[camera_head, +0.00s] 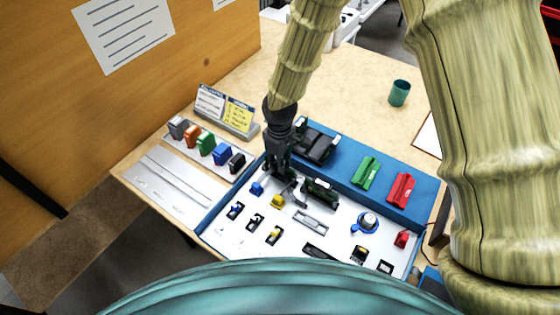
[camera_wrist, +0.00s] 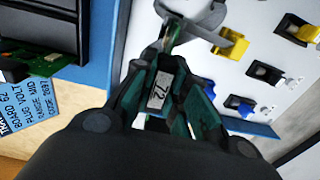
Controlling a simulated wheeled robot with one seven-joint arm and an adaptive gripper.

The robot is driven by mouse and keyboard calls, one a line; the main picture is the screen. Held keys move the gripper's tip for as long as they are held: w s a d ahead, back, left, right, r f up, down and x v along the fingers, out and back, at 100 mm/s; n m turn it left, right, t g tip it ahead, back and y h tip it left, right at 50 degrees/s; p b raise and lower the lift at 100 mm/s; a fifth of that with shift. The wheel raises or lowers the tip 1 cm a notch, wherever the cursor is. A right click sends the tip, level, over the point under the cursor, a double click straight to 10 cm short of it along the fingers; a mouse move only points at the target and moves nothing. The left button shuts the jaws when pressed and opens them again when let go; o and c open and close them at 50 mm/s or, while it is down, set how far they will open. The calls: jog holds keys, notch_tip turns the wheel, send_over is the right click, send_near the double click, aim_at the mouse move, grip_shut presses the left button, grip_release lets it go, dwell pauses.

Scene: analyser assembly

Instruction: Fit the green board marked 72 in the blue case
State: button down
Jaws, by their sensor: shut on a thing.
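My gripper (camera_head: 280,172) is over the back left of the open blue case (camera_head: 222,203), low above its white panel. In the wrist view the gripper (camera_wrist: 168,70) is shut on the green board marked 72 (camera_wrist: 158,92). In the head view the board is hard to make out against the gripper. The case's blue edge also shows in the wrist view (camera_wrist: 101,50).
Small blue, yellow and black parts sit on the white panel, with a grey looped piece (camera_wrist: 222,42) beside the board. A black slotted block (camera_head: 315,143), a green block (camera_head: 366,171) and a red block (camera_head: 401,189) stand along the back. A teal cup (camera_head: 399,93) stands behind.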

jog(key=shift+f, duration=0.15)
jog(key=c, duration=1)
grip_release()
jog(key=shift+c, duration=0.2)
jog(key=shift+r+p, duration=2.65)
jog(key=shift+r, duration=0.9)
